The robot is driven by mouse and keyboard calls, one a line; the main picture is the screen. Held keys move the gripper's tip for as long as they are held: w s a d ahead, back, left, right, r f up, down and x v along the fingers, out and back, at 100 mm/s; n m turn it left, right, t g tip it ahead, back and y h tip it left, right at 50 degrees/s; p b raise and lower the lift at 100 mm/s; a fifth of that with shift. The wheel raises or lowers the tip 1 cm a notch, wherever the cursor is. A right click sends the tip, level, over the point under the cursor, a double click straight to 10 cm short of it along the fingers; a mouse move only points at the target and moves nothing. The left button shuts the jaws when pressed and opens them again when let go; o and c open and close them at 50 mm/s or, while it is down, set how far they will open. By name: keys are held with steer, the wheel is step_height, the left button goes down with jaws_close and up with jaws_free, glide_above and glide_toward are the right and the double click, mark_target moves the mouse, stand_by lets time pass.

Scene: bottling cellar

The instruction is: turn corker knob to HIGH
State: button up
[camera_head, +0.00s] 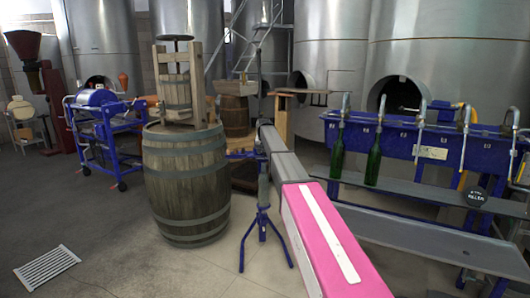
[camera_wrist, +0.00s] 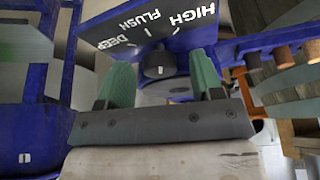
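The corker knob (camera_wrist: 157,62) is a round dark knob on a blue-edged dark panel (camera_wrist: 185,28) in the wrist view. White lettering DEEP, FLUSH and HIGH runs around it, with DEEP at left and HIGH at upper right. I cannot tell clearly which word the knob points to. My gripper (camera_wrist: 160,78) is open, with green fingers apart to the left and right of the knob. The knob shows in the gap between them; I see no finger touching it.
A wooden barrel (camera_head: 187,185) with a small press (camera_head: 176,82) on top stands left of the corker. A blue bottling stand (camera_head: 400,140) with green bottles (camera_head: 374,160) is at right. Steel tanks (camera_head: 335,40) line the back. Floor at front left is open around a grate (camera_head: 46,268).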

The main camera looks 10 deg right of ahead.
steer(key=d+v, duration=0.1)
steer(key=v, duration=0.9)
steer(key=shift+a+r, duration=0.4)
steer(key=shift+a, duration=0.1)
steer(key=shift+s, duration=0.15)
